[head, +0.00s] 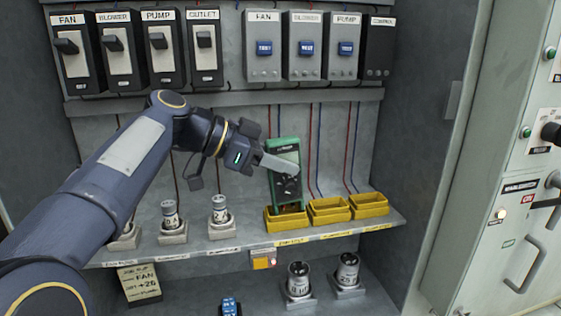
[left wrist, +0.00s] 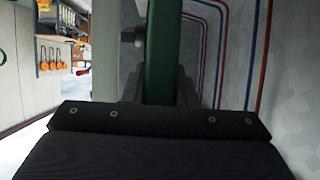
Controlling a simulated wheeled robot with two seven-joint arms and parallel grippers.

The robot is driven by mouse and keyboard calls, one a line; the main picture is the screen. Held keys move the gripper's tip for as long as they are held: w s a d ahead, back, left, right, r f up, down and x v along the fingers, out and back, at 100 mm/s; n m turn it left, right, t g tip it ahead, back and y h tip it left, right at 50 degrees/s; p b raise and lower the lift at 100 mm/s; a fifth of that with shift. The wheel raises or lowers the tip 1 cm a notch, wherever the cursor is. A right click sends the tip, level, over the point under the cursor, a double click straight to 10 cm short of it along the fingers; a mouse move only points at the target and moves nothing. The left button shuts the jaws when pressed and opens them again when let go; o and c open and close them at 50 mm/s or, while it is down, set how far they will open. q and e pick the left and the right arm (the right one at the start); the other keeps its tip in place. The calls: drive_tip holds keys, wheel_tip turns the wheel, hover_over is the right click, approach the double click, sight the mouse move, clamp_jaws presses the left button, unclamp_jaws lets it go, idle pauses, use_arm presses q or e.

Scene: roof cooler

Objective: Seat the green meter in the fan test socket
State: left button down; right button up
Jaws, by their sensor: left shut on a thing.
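The green meter (head: 284,160) stands upright with a slight tilt. Its lower end is at the leftmost yellow socket (head: 285,218), which sits below the FAN column on the shelf. I cannot tell whether the meter's bottom is fully down inside the socket. My left gripper (head: 282,166) is shut on the meter from the left, at its middle. In the left wrist view the meter (left wrist: 162,50) shows edge-on as a green strip between the fingers. My right gripper is not in view.
Two more yellow sockets (head: 329,210) (head: 368,205) stand right of the first. Fuse-like cylinders (head: 219,208) stand left on the shelf (head: 160,250), others below. Red and blue wires (head: 315,150) run down the back wall. The cabinet's side wall (head: 420,130) bounds the right.

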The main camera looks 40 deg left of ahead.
use_arm(q)
drive_tip(key=shift+f+g, duration=0.4)
drive_tip(key=shift+f, duration=0.75)
drive_tip(key=shift+r, duration=0.15)
drive_tip(key=shift+w+r+p, duration=0.25)
drive_tip(key=shift+r+p, duration=0.65)
drive_tip(key=shift+r, duration=0.6)
drive_tip(key=shift+s+a, duration=0.25)
drive_tip(key=shift+s, duration=0.05)
drive_tip(key=shift+f+b, duration=1.65)
drive_tip(key=shift+b, duration=0.35)
idle(1.2)
drive_tip(key=c, duration=1.1)
unclamp_jaws()
